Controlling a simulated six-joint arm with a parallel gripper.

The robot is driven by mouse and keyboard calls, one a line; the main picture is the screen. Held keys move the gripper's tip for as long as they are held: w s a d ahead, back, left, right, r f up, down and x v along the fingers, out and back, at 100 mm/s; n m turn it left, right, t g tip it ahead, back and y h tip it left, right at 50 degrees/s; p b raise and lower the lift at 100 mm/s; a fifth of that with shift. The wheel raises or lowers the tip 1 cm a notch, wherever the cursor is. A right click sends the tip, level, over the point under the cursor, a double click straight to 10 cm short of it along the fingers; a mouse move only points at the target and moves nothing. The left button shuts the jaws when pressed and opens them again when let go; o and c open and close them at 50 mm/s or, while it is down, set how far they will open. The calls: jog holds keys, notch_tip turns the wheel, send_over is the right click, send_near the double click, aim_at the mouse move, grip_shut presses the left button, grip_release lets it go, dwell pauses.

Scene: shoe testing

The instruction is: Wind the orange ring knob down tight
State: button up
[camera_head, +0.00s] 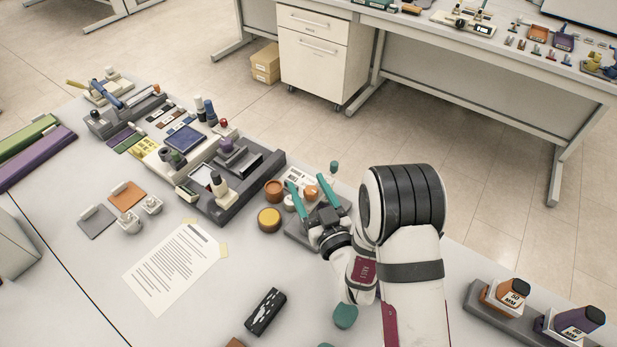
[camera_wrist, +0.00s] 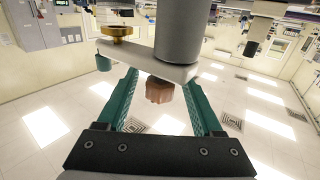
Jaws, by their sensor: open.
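The orange ring knob (camera_head: 311,192) is small and round, on a pale fixture near the table's far edge. My gripper (camera_head: 304,184) reaches in from the right, its two teal fingers spread with the knob between or just beyond their tips. In the wrist view, a brownish-orange ribbed knob (camera_wrist: 158,91) shows between the open fingers of the gripper (camera_wrist: 161,80), with gaps on both sides. A pale plate (camera_wrist: 148,62) and a thick grey cylinder stand beside it. Whether the knob is seated tight cannot be told.
A brown round cap (camera_head: 274,190) and a yellow round cap (camera_head: 269,220) sit left of the fingers. A small teal knob (camera_head: 334,166) stands close behind. A dark fixture (camera_head: 235,190) is farther left. A paper sheet (camera_head: 173,265) lies on clear table in front.

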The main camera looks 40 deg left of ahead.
jog(key=shift+x, duration=0.95)
grip_shut()
